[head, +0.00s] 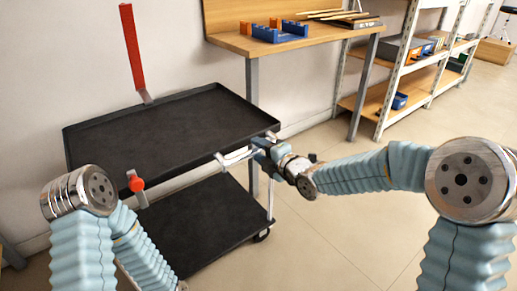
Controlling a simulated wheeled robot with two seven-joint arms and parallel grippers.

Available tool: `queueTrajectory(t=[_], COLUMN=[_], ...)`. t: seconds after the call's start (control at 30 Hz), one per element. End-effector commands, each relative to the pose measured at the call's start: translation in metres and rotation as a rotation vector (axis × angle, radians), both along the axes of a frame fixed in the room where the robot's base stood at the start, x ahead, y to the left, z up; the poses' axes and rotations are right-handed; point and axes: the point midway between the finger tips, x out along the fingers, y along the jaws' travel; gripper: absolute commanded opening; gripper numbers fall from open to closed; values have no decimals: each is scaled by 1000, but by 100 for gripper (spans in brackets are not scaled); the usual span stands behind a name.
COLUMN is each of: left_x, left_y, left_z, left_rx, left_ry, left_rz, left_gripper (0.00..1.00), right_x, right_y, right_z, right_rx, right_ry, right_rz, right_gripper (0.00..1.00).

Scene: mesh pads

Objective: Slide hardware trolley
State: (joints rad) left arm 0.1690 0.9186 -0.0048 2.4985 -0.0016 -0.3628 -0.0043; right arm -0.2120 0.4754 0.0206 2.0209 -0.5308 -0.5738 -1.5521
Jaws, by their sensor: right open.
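The black trolley has an upper tray (165,128) with a raised rim and a lower shelf (205,222). A pale bar, seemingly a handle (232,158), shows at the tray's near edge, towards the right. My right gripper (258,150) is open at this bar, close to the tray's right corner. I cannot tell whether the bar lies between its fingers or whether they touch. My left arm reaches down in front of the trolley at the lower left; its gripper is not visible.
A wooden workbench (300,42) with blue holders is behind right. Shelving (412,72) stands farther right. The floor at right is clear.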

Motion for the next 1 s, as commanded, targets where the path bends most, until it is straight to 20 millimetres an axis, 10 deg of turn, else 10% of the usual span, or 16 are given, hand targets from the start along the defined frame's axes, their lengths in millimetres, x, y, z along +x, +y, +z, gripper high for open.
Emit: queueTrajectory(t=[0.4, 0.7, 1.0], left_x=[0, 0, 0], left_y=[-1, -1, 0], left_z=[1, 1, -1], left_rx=[-1, -1, 0], left_ry=[0, 0, 0], left_rz=[-1, -1, 0], left_gripper=[0, 0, 0], right_x=[9, 9, 8], right_y=[7, 6, 8], right_z=[-3, -3, -3], right_rx=[1, 0, 0], right_ry=[1, 1, 1], right_rz=[0, 0, 0], right_gripper=[46, 2, 0])
